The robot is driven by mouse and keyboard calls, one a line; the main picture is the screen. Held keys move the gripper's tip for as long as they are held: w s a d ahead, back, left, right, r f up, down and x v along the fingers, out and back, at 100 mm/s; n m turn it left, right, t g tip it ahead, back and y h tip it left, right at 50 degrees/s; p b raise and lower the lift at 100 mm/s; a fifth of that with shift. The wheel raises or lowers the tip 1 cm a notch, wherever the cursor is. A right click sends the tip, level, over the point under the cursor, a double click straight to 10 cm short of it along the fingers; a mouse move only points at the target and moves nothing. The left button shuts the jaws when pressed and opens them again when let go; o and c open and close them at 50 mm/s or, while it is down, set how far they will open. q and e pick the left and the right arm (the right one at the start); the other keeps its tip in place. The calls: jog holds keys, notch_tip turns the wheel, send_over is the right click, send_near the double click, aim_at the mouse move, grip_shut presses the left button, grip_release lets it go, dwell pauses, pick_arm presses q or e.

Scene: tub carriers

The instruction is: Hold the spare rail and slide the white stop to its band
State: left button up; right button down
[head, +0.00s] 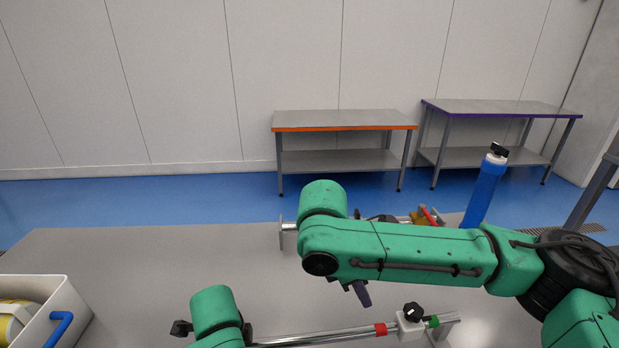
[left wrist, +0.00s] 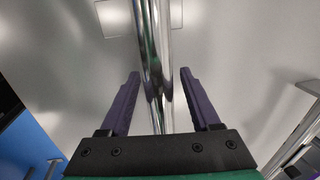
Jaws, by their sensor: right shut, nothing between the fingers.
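A chrome rail (head: 320,337) runs along the front of the bench to a grey end support at right. The white stop (head: 408,327), with a black knob on top, sits on it between a red band (head: 381,329) and a green band (head: 433,321). My right gripper (head: 362,293) is shut and empty, above and left of the stop, partly hidden by its arm. In the left wrist view my left gripper (left wrist: 160,90) is open, with a chrome rail (left wrist: 156,60) between its fingers and gaps on both sides. My left arm hides its fingers in the head view.
A white crate (head: 70,290) with a blue handle and a yellow item stands at front left. A blue bottle (head: 483,192), a red-and-yellow part (head: 428,216) and a metal end post (head: 288,229) lie beyond my right arm. Bare bench (head: 170,265) lies at left.

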pick_arm(q)
notch_tip(320, 180, up, 12)
jog(key=s, duration=0.2)
jog(key=shift+s, duration=0.2)
jog(key=shift+f, duration=0.15)
